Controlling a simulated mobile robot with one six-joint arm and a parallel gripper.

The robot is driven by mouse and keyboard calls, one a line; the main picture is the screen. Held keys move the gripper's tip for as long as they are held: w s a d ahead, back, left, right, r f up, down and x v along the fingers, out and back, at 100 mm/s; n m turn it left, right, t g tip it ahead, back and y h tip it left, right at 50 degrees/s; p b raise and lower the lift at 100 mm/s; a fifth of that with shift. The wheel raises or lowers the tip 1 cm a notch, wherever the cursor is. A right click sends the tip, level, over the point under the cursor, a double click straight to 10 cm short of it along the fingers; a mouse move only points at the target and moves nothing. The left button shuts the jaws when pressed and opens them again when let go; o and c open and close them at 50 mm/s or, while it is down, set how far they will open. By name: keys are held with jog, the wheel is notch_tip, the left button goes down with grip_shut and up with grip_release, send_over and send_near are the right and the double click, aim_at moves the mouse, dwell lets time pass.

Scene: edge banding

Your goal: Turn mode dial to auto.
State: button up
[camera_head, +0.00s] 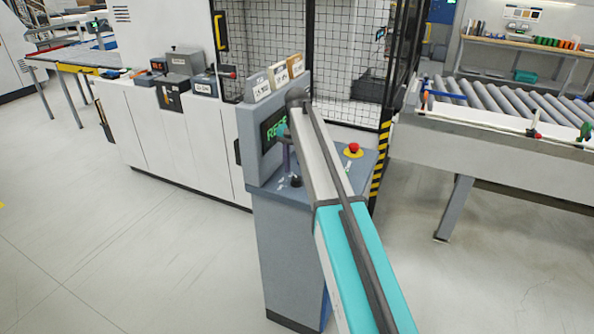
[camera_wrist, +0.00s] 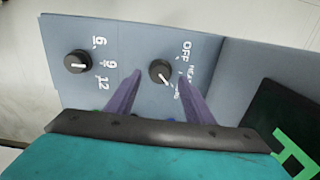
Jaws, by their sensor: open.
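The mode dial (camera_wrist: 159,71) is a round black knob on the grey panel (camera_wrist: 222,60) in the wrist view. Its white pointer mark points to the lower right in that view. OFF is printed beside it; the other labels are partly covered by a finger and I cannot read them fully. My gripper (camera_wrist: 160,75) is open, its two purple fingers on either side of the dial in the picture. I cannot tell whether they touch it. In the head view my gripper (camera_head: 286,158) hangs over the console (camera_head: 284,240), mostly hidden by my arm.
A second black knob (camera_wrist: 77,62) with 6, 9, 12 markings sits left of the dial. A screen (camera_head: 273,130) with green letters stands on the console. A red stop button (camera_head: 353,149) is to the right. Roller conveyor (camera_head: 490,98) lies beyond; floor at left is clear.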

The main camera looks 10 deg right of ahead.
aim_at(297, 178)
notch_tip(297, 178, up, 11)
jog(key=p, duration=0.5)
jog(key=shift+f, duration=0.15)
